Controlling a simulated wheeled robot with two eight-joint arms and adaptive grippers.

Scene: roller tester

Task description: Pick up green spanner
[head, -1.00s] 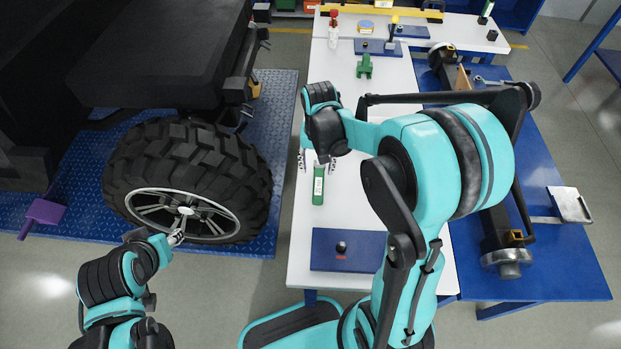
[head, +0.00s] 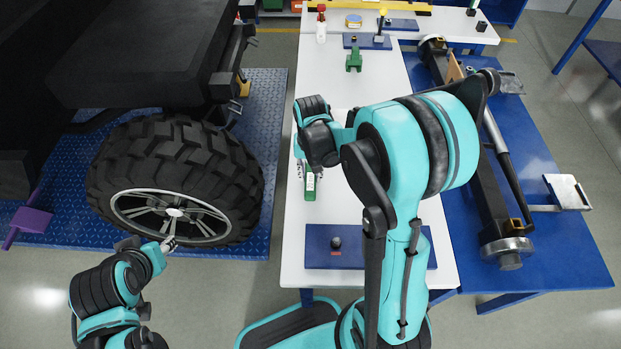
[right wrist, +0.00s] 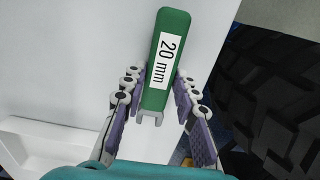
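The green spanner (head: 310,189) with a white label lies on the white table under my right gripper (head: 307,171). In the right wrist view the spanner (right wrist: 169,30) reads "20 mm" and points away from the palm. My right gripper (right wrist: 158,77) is open there, with one finger on each side of the spanner's near end and small gaps to it. In the head view my right forearm hides part of the table. My left gripper (head: 169,244) is by the wheel's rim, too small to tell if open or shut.
The large black wheel (head: 240,180) stands left of the white table (head: 294,260). A blue plate (head: 380,252) with a black knob lies at the table's near end. A green tool (head: 354,61) stands farther back. A blue bench (head: 560,235) with a roller device is at right.

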